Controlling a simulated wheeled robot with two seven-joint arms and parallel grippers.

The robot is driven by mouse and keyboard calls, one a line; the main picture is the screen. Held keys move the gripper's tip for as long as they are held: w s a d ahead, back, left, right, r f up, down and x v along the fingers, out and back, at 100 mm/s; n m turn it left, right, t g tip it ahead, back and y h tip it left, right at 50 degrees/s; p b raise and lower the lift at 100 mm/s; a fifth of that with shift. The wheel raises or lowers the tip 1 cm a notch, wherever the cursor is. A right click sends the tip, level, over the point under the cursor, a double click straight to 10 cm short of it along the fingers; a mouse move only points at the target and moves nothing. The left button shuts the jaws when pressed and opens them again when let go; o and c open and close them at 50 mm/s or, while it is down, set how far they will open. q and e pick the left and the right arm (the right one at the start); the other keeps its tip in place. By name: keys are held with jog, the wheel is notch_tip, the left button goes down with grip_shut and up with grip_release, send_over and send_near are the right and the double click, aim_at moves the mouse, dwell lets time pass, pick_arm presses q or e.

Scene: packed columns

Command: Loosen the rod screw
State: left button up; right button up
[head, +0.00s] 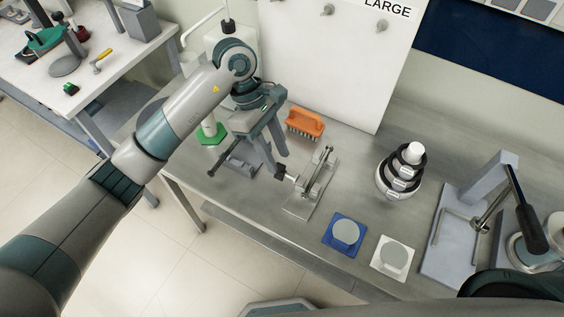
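A small metal fixture (312,184) with a long bar along its top stands on the grey workbench. My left gripper (278,163) points down at the knob from the upper left. Its fingers look spread, with the knob close by their tips; I cannot tell whether they touch it. My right gripper is not in view.
An orange brush (305,123) lies behind the fixture. A green hexagonal base (212,135) stands left. A ring stack (400,171), a blue pad (343,234), a white pad (392,258) and a lever stand (451,243) are to the right. A white board (330,60) rises behind.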

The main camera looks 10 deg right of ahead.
aim_at(282, 169)
pick_arm(q)
jog(key=shift+p+x, duration=0.7)
jog(key=shift+x, duration=1.85)
grip_shut()
